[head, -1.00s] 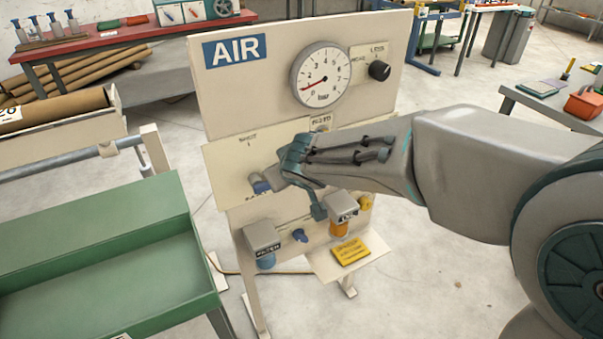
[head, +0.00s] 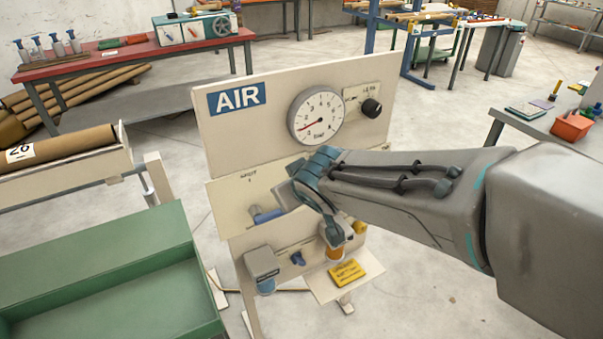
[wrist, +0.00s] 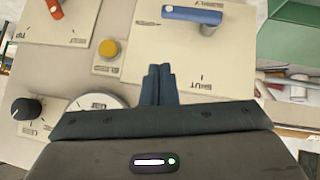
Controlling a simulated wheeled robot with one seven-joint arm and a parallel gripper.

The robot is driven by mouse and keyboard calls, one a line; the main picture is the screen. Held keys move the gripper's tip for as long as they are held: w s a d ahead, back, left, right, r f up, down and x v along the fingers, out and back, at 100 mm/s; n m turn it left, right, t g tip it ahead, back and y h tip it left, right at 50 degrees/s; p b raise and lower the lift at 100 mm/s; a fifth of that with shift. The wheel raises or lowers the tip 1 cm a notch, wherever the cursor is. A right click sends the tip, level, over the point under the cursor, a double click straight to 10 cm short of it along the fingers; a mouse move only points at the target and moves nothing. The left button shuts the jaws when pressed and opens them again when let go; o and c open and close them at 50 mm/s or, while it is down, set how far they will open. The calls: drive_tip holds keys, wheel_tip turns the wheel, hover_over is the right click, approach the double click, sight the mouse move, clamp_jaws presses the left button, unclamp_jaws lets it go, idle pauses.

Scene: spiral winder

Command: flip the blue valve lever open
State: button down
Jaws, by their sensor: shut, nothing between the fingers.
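The blue valve lever (head: 267,215) is on the lower cream plate of the AIR panel, just left of my gripper. It lies roughly level across the plate. In the wrist view the blue lever (wrist: 193,14) is at the top edge, lying crosswise above a plate marked SHUT and SUPPLY. My gripper (wrist: 158,70) is shut and empty, its two dark fingers together. In that picture the fingertips are below the lever and apart from it. In the head view my own wrist hides the fingertips and part of the plate.
A pressure gauge (head: 316,117) and black knob (head: 372,107) are on the upper panel. A yellow button (wrist: 107,49) and a red lever (wrist: 54,8) are near my fingers. A filter (head: 262,265) sticks out below. A green tray (head: 100,270) stands left.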

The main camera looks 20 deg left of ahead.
drive_tip(key=shift+p+v, duration=0.3)
drive_tip(key=shift+v, duration=0.8)
drive_tip(key=shift+w+d, duration=0.1)
drive_tip(key=shift+w, duration=0.05)
drive_tip(key=d+m+g+h+p, duration=0.1)
drive_tip(key=d+m+h, duration=0.45)
drive_tip(key=d, duration=1.75)
drive_tip(key=s+d+f+m+g, duration=0.1)
drive_tip(key=s+d+m, duration=0.1)
drive_tip(key=s+d, duration=0.2)
drive_tip(key=s+d+f+m+g+p, duration=0.1)
drive_tip(key=s+d+f+m+g, duration=0.1)
drive_tip(key=s+d, duration=0.3)
drive_tip(key=shift+s+d+m+g, duration=0.3)
drive_tip(key=shift+d+m, duration=0.55)
